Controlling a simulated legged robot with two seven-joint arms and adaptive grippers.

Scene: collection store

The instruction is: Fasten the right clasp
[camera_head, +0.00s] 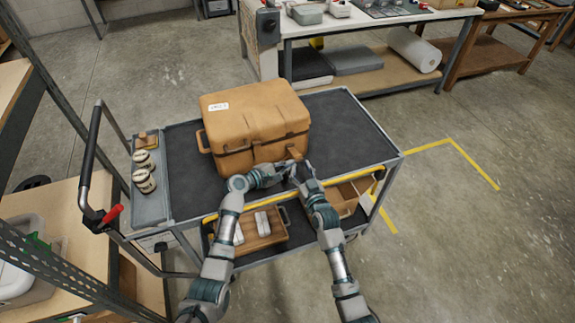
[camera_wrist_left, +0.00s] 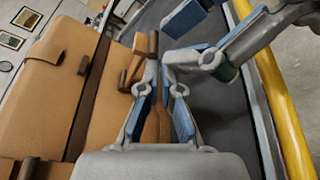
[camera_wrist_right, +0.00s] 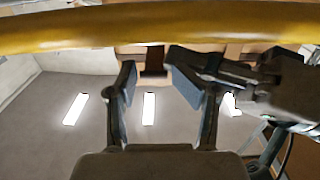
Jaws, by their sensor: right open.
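A tan case (camera_head: 252,112) stands shut on the cart, its seam facing me. Its right clasp (camera_head: 291,136) shows as a small dark tab at the seam; whether it is fastened I cannot tell. My left gripper (camera_head: 282,172) is at the case's lower front; in the left wrist view a tan and brown strip (camera_wrist_left: 152,75) lies between its fingers, and contact is unclear. My right gripper (camera_head: 294,166) is close beside it at the front right. In the right wrist view its fingers (camera_wrist_right: 148,62) stand apart, with a dark brown tab (camera_wrist_right: 153,62) seen between them.
The cart's dark top (camera_head: 345,125) is clear right of the case. A yellow rail (camera_wrist_right: 90,28) runs along its front edge, close to my right gripper. Striped cups (camera_head: 144,181) stand on the cart's left end. Wooden trays (camera_head: 262,236) lie on the lower shelf.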

